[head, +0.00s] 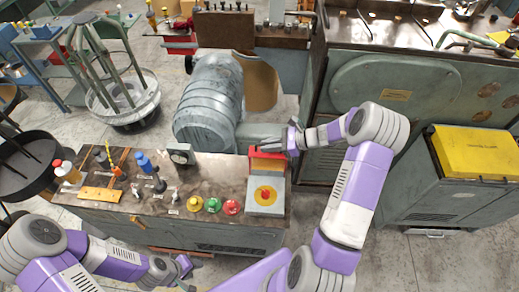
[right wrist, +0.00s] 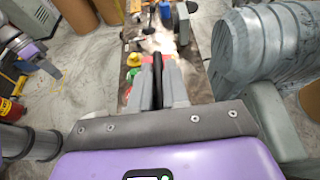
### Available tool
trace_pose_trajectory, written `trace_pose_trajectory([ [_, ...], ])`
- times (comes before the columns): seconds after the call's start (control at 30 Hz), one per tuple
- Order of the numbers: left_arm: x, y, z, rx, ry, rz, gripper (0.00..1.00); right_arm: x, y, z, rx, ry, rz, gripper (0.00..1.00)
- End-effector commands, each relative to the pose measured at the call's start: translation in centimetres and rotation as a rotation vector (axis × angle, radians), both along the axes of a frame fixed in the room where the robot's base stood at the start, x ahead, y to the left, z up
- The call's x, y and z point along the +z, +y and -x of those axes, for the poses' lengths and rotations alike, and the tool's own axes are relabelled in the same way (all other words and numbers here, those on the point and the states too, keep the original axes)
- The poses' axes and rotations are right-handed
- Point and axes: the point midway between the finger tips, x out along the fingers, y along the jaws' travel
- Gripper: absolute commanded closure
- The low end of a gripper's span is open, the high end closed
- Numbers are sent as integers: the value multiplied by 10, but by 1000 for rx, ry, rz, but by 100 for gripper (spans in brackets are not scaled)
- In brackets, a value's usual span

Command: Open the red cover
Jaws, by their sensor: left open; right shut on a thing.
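The red cover (head: 266,160) stands raised at the back edge of the light box on the right end of the control bench. A red button on a yellow disc (head: 265,194) shows uncovered in front of it. My right gripper (head: 292,141) is at the cover's upper right edge, its fingers closed. In the right wrist view its fingers (right wrist: 158,85) are close together with a dark strip between them; the cover is hard to make out there. My left gripper (head: 184,268) is open and empty, low in front of the bench, away from the cover.
Yellow, green and red buttons (head: 213,205) sit left of the box on the control bench (head: 232,170). Small levers, a gauge (head: 181,154) and bottles are further left. A large grey ribbed motor (head: 208,100) stands behind. A green-grey machine (head: 400,85) rises at the right.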

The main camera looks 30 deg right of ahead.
Motion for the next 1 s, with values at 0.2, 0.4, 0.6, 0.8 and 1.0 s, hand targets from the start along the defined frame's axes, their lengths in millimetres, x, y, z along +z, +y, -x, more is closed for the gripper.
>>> trace_pose_trajectory([
  [0.2,0,0,0,0,0,0,57,0,-5,0,-8,0,3,100],
  [0.4,0,0,0,0,0,0,57,-1,-4,0,-6,1,3,100],
  [0.6,0,0,0,0,0,0,57,-1,-4,0,-5,1,2,79],
  [0.8,0,0,0,0,0,0,57,0,-5,1,-6,0,2,79],
  [1.0,-5,0,0,0,0,0,57,10,-26,15,-9,-1,6,79],
])
